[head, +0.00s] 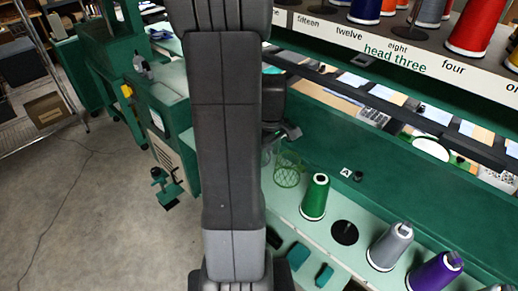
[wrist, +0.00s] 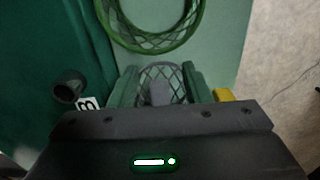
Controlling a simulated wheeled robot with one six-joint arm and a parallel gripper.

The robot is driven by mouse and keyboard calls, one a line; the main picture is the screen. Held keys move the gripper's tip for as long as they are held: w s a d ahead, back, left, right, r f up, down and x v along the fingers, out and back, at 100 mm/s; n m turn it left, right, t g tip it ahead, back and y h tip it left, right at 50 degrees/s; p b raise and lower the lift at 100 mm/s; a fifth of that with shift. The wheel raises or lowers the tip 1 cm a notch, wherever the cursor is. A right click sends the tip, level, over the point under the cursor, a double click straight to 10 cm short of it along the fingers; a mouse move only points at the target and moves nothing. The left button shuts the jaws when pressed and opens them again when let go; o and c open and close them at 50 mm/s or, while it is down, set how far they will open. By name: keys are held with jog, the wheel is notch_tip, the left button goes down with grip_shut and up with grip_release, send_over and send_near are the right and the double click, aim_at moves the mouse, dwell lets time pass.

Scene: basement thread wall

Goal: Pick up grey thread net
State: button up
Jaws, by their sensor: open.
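The grey thread net (wrist: 178,84), an open mesh ring, shows in the wrist view between the two green-padded fingers of my gripper (wrist: 162,82). The fingers stand apart, one on each side of the net; I cannot tell whether either touches it. A grey piece shows in front of the net's middle. A larger green thread net (wrist: 150,42) lies just beyond it, and it also shows in the head view (head: 290,170) on the pale green shelf. In the head view my arm hides most of the gripper and the area around the grey net.
A green thread cone (head: 315,198) stands right of the green net, beside an empty black spool base (head: 344,233). A grey cone (head: 390,247) and a purple cone (head: 435,272) stand farther along the shelf (head: 335,255). A labelled rack (head: 390,52) with cones runs above.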

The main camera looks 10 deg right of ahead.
grip_shut()
notch_tip(320, 180, up, 10)
jog(key=shift+r+b, duration=0.1)
jog(key=shift+b, duration=0.25)
dwell(0.4)
